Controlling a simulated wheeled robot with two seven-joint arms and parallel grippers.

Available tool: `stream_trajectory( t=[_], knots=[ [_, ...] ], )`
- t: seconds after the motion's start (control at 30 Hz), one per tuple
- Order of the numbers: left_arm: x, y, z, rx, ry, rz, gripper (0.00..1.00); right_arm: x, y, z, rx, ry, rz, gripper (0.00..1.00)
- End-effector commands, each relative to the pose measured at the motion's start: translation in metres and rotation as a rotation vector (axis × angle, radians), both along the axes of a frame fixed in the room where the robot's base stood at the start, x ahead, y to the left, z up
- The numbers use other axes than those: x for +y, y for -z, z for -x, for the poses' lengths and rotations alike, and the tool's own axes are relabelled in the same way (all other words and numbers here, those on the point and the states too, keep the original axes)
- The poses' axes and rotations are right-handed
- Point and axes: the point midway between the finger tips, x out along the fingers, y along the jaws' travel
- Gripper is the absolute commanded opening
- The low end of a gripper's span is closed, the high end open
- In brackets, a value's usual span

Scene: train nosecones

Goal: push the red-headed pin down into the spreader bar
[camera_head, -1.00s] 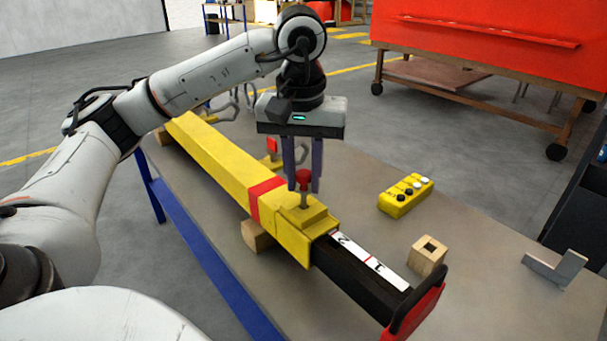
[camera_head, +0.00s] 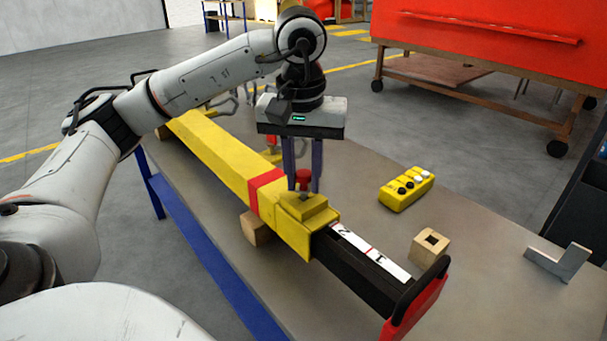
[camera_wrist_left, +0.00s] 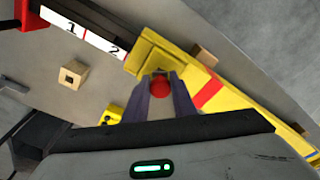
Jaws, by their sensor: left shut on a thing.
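The red-headed pin (camera_head: 303,177) stands upright at the yellow raised block on the spreader bar (camera_head: 217,157), near the bar's near end. Only its red head and a short bit of shank show above the block. My left gripper (camera_head: 303,186) points straight down and is shut on the pin's head, one finger on each side. In the left wrist view the red head (camera_wrist_left: 160,84) sits between the two fingertips. The black inner bar (camera_head: 352,272) with a white strip marked 1 and 2 sticks out of the yellow sleeve. My right gripper is not in view.
A yellow control box with buttons (camera_head: 406,191), a wooden block with a square hole (camera_head: 429,247) and a grey angle bracket (camera_head: 558,263) lie on the table right of the bar. Wooden supports (camera_head: 256,229) hold the bar up.

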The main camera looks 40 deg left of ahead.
Motion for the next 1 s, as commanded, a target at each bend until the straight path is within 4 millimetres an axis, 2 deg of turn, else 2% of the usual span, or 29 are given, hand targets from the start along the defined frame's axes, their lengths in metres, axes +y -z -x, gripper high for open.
stream_trajectory(
  t=[0.6, 0.97, 1.0],
  knots=[
    [0.000, 0.013, 0.000, 0.000, 0.000, 0.000, 0.01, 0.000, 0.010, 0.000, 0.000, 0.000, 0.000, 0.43],
    [0.000, 0.014, 0.000, 0.000, 0.000, 0.000, 0.01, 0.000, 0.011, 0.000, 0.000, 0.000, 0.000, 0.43],
    [0.000, 0.014, 0.000, 0.000, 0.000, 0.000, 0.29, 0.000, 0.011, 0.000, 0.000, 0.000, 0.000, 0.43]
  ],
)
